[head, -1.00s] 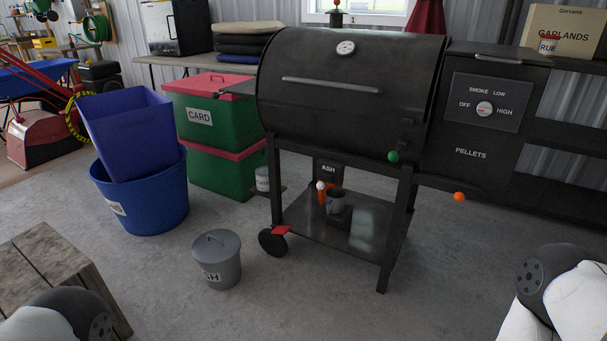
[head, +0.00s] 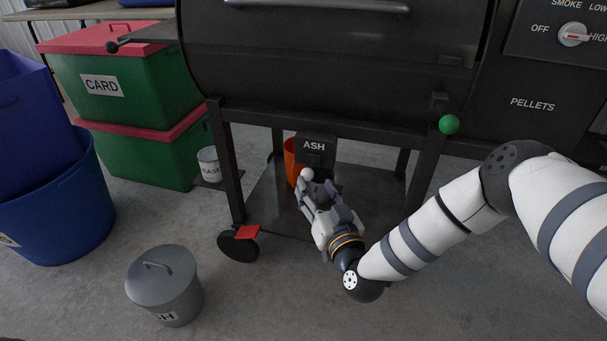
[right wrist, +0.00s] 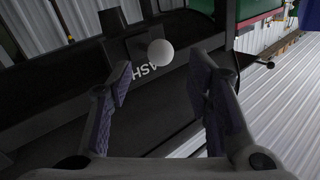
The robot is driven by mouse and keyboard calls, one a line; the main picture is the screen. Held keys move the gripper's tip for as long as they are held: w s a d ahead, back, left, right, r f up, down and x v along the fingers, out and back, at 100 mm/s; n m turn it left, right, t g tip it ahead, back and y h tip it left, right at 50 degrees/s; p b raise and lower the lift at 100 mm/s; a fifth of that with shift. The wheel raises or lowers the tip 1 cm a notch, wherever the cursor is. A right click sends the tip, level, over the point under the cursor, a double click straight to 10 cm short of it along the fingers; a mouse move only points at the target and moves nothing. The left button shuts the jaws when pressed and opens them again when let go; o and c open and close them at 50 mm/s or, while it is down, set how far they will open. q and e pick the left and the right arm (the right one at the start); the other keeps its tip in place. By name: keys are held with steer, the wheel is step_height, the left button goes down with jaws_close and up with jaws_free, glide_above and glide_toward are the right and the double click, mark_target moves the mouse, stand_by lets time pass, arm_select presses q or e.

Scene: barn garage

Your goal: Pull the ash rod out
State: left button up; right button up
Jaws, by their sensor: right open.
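The ash rod shows as a white ball knob (head: 306,174) just below the box marked ASH (head: 315,146), under the smoker. The rod's shaft is hidden. My right gripper (head: 318,193) is open and empty, reaching in from the front right close to the knob. In the right wrist view the white knob (right wrist: 160,53) lies between the two spread fingers (right wrist: 163,82), around the level of their tips or just beyond. I see no contact with it. My left gripper is out of view.
The black smoker (head: 320,70) hangs over the gripper, with a green knob (head: 449,125) at its front right. An orange container (head: 291,160) stands behind the white knob. A grey lidded ash bin (head: 165,287) stands on the floor at left, near a wheel (head: 238,246).

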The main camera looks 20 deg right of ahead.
mark_target(310, 179)
steer(key=w+b, duration=0.1)
steer(key=w, duration=0.4)
steer(key=shift+w+f, duration=0.2)
steer(key=shift+w+r+b, duration=0.15)
steer(key=shift+w+b, duration=0.15)
steer(key=shift+w, duration=0.25)
jaws_close()
steer(key=shift+s+a+r, duration=0.1)
steer(key=shift+s+a, duration=0.15)
steer(key=shift+a, duration=0.05)
steer(key=s+a+p, duration=0.4)
steer(key=s, duration=0.1)
steer(key=shift+s, duration=0.4)
jaws_free()
steer(key=shift+a, duration=0.15)
